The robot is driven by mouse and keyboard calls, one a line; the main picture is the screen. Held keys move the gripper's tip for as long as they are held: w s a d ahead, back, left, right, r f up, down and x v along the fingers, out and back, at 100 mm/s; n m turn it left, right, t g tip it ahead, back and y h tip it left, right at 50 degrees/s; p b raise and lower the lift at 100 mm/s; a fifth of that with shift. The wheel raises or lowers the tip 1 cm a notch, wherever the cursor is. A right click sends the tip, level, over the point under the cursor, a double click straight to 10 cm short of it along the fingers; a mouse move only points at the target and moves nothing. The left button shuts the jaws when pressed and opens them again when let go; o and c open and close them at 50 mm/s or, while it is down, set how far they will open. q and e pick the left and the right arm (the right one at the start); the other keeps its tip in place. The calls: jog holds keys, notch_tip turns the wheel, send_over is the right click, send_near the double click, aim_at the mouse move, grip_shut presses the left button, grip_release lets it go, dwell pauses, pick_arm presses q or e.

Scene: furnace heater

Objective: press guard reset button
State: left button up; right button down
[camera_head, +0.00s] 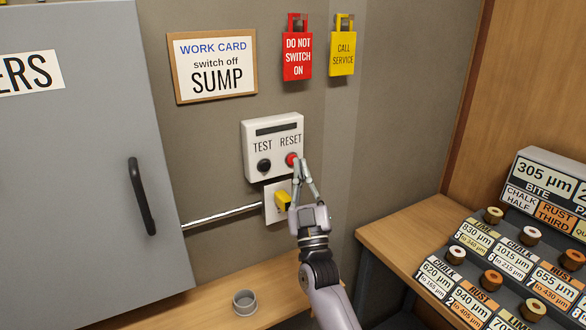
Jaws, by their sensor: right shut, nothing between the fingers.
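A white control box (261,148) is fixed to the wall, with a black TEST button (264,166) on the left and a red RESET button (291,160) on the right. My right gripper (299,162) comes up from below and is shut and empty. Its fingertips are at the right edge of the red button and seem to touch it or be very close; I cannot tell which. The fingers cover part of the box's lower right edge. My left gripper is not in view.
Below the box is a white plate with a yellow switch (283,201), close to my right gripper. A grey cabinet (75,130) stands at the left. A grey ring-shaped cup (245,302) sits on the wooden bench. Labelled racks with spools (532,236) stand at the right.

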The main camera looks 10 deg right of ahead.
jog(key=shift+w+a+r, duration=0.1)
jog(key=shift+w+a, duration=0.05)
jog(key=shift+w, duration=0.3)
jog(key=shift+w, duration=0.1)
dwell(1.1)
jog(key=shift+w+a+b, duration=0.15)
jog(key=shift+w+b, duration=0.15)
jog(key=shift+b, duration=0.1)
jog(key=shift+w+a+b, duration=0.15)
jog(key=shift+w+b, duration=0.25)
dwell(0.6)
jog(key=shift+s, duration=0.1)
dwell(0.4)
jog(key=shift+s+d+p, duration=0.3)
jog(key=shift+s+p, duration=0.35)
jog(key=shift+s, duration=0.1)
